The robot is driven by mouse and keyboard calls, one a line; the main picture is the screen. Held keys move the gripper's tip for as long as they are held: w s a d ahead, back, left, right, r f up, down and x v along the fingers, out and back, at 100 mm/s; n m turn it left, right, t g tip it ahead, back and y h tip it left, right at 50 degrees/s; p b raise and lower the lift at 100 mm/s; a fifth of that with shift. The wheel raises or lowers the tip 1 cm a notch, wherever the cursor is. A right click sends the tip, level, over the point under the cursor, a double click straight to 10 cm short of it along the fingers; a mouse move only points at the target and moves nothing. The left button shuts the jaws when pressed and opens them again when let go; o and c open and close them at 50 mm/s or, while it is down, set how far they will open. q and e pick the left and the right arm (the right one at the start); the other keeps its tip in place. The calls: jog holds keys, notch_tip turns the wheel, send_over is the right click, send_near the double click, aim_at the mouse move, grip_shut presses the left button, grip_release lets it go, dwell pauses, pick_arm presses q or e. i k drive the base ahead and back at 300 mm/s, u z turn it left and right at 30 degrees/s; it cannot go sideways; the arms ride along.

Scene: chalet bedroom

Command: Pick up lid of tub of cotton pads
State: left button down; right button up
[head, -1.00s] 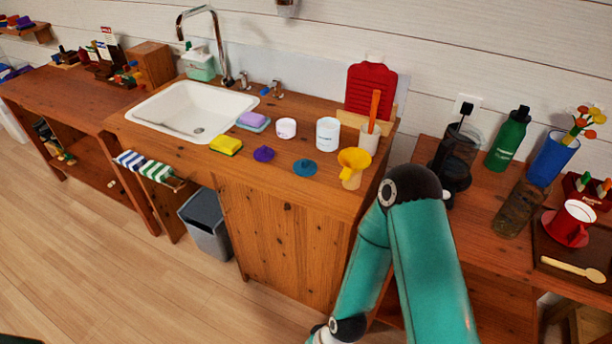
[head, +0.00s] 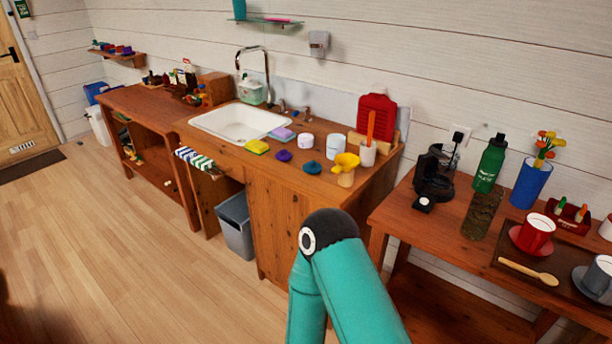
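In the head view a short white tub (head: 305,141) and a taller white tub (head: 334,147) stand on the wooden sink counter. Their labels are too small to read, so I cannot tell which is the tub of cotton pads. A purple knobbed lid (head: 283,155) and a teal knobbed lid (head: 312,167) lie flat on the counter in front of them. I cannot tell which lid belongs to which tub. One of my teal arms rises from the bottom of the view, in front of the counter. Neither gripper is in view.
The counter (head: 228,155) has a white sink (head: 240,123), a yellow sponge (head: 256,146), a purple-and-teal sponge (head: 281,134) and a yellow funnel-like piece on a jar (head: 345,165). A grey bin (head: 236,224) stands below. A side table (head: 450,225) is right. Floor at left is clear.

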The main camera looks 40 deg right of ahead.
aim_at(312, 167)
jog(key=u, duration=0.15)
jog(key=i, duration=0.85)
jog(key=z, duration=0.55)
jog(key=i, duration=1.15)
jog(key=z, duration=1)
jog(key=i, duration=0.25)
jog(key=z, duration=0.15)
jog(key=k, duration=0.55)
jog(key=z, duration=0.2)
jog(key=i, duration=0.6)
jog(key=u, duration=0.15)
